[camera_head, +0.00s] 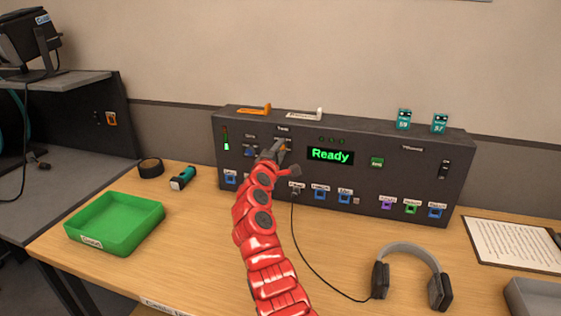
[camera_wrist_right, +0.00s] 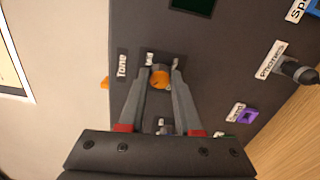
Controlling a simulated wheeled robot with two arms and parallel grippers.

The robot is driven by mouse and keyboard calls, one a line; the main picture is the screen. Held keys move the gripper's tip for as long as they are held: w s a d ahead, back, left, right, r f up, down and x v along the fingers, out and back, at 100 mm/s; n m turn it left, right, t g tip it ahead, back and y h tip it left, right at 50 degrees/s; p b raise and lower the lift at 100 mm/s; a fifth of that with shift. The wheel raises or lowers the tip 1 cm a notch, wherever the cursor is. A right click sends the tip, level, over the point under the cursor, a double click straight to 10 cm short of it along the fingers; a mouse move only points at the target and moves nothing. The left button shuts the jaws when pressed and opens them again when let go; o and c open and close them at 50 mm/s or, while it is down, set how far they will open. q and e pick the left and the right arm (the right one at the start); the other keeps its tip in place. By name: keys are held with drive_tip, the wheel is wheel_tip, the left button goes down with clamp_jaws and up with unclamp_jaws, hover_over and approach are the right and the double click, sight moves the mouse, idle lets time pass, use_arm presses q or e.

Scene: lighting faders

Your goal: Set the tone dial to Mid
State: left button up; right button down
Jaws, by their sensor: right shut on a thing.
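The dark control panel (camera_head: 400,176) stands on the table against the wall. Its tone dial (camera_wrist_right: 160,78) shows in the right wrist view as an orange-faced knob beside the "Tone" label (camera_wrist_right: 122,65). My right gripper (camera_wrist_right: 162,66) has its two fingers on either side of the knob, shut on it. In the head view my right gripper (camera_head: 280,150) reaches the panel left of the green "Ready" display (camera_head: 331,155) and hides most of the dial. I cannot read which mark the dial points at. My left gripper is not in view.
Headphones (camera_head: 411,252) lie in front of the panel, with a cable (camera_head: 308,256) running to a panel plug. A green tray (camera_head: 113,224), black tape roll (camera_head: 151,168) and small teal torch (camera_head: 183,178) are left. A paper sheet (camera_head: 512,242) lies right.

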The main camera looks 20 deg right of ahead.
drive_tip(key=m+b, duration=0.2)
drive_tip(key=b, duration=0.1)
drive_tip(key=m+b, duration=0.3)
drive_tip(key=b, duration=0.1)
drive_tip(key=m+b, duration=0.3)
drive_tip(key=shift+f, duration=0.4)
drive_tip(key=m+b, duration=0.2)
drive_tip(key=m, duration=0.1)
drive_tip(key=shift+b, duration=0.3)
drive_tip(key=m, duration=0.2)
drive_tip(key=m+b, duration=0.1)
drive_tip(key=m, duration=0.2)
drive_tip(key=m+b, duration=0.1)
drive_tip(key=m, duration=0.1)
drive_tip(key=shift+w+a+r+m, duration=0.1)
drive_tip(key=shift+a+r+m, duration=0.05)
drive_tip(key=shift+r+m, duration=0.15)
drive_tip(key=shift+m+b, duration=0.3)
drive_tip(key=c, duration=0.6)
unclamp_jaws()
drive_tip(key=shift+f, duration=0.1)
